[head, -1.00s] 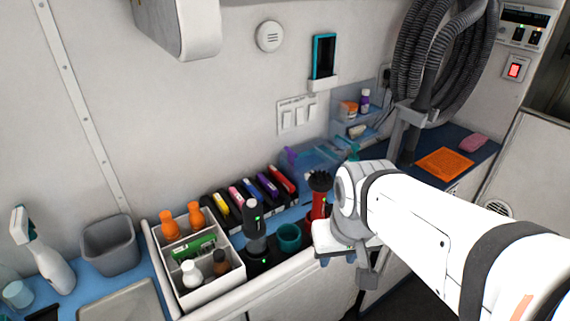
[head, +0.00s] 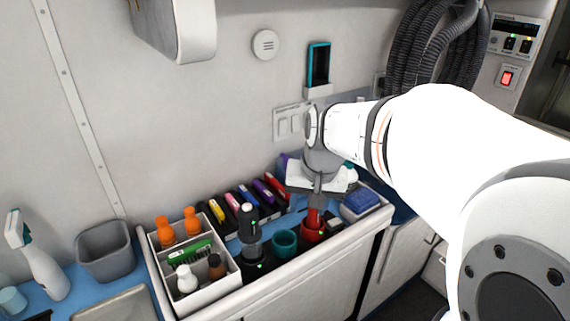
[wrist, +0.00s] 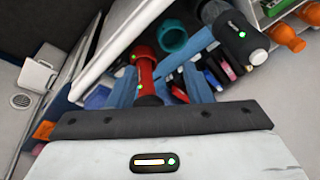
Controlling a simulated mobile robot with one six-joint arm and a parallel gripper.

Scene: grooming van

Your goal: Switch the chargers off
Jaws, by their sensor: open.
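A black clipper (head: 248,222) and a red clipper (head: 313,228) stand in dark charging bases on the counter. Small green lights show on both. In the wrist view the red clipper (wrist: 146,75) appears between my blue fingers, and the black clipper (wrist: 236,38) is at upper right. My gripper (head: 316,190) is open, over the back of the counter near the red clipper; I cannot tell whether they touch. A white wall plate with several rocker switches (head: 288,124) is behind my wrist, partly covered by it; its label is unreadable.
A teal cup (head: 285,242) stands between the clippers. Coloured cases (head: 245,195) stand in a rack behind. A white caddy (head: 212,285) with bottles is at left. A red-lit switch (head: 507,78) and control panel (head: 515,38) are at upper right. A hose (head: 425,50) hangs near my arm.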

